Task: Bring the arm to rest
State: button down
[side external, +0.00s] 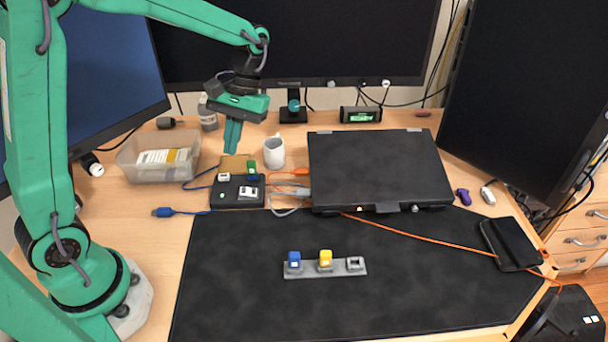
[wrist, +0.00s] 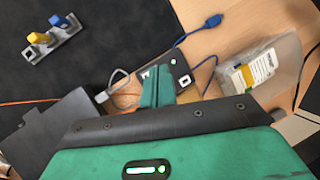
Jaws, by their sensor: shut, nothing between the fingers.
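My green arm reaches in from the left in the side external view. My gripper (side external: 232,136) hangs from it with fingers pointing down, above the desk's back left part. The fingers are together with nothing visible between them. In the wrist view my gripper (wrist: 158,88) shows as closed green fingers in front of a small black box. That black box (side external: 228,196) has several small blocks on top, one of them green, and sits below and in front of the fingertips in the side external view. I cannot tell the exact gap between them.
A clear bin (side external: 130,160) stands left of the gripper and a white mug (side external: 274,153) right of it. A closed black laptop (side external: 375,165) lies further right. A grey strip (side external: 310,269) with blue and yellow blocks lies on the dark mat (side external: 440,300). Monitors stand behind.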

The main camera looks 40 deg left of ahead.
jog(key=s+r+m+t, duration=0.5)
jog(key=s+r+t, duration=0.3)
jog(key=s+t, duration=0.2)
jog(key=shift+s+d+m, duration=0.35)
jog(key=shift+s+m, duration=0.05)
jog(key=shift+s, duration=0.95)
jog(key=shift+r, duration=0.1)
